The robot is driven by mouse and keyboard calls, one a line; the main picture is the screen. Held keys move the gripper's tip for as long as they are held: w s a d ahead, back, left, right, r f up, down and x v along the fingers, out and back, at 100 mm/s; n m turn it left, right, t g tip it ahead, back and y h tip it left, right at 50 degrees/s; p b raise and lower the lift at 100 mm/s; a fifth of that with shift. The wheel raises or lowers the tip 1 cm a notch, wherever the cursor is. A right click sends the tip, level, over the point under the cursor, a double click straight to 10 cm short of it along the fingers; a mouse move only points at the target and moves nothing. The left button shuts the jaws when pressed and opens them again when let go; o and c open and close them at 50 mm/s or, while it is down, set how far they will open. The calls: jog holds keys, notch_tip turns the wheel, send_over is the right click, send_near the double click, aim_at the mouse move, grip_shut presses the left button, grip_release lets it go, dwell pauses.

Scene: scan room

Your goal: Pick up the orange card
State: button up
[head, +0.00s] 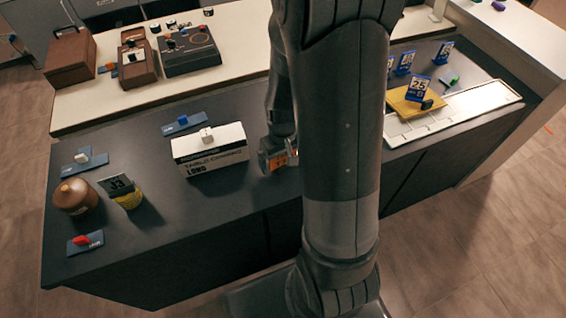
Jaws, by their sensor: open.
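The orange card (279,161) is a small upright card with a dark mark on it. It shows in the head view just left of my arm, near the front edge of the dark counter. My gripper (272,155) is right at the card, pointing down, with its fingers open. The fingers and the arm hide part of the card. I cannot tell whether the fingers touch it.
A white box (210,150) stands left of the gripper on the dark counter (140,160). A brown pot (75,196) and a yellow can with a dark card (128,196) are further left. My arm hides the middle.

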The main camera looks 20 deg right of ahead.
jog(key=c, duration=1)
jog(key=shift+r, duration=0.1)
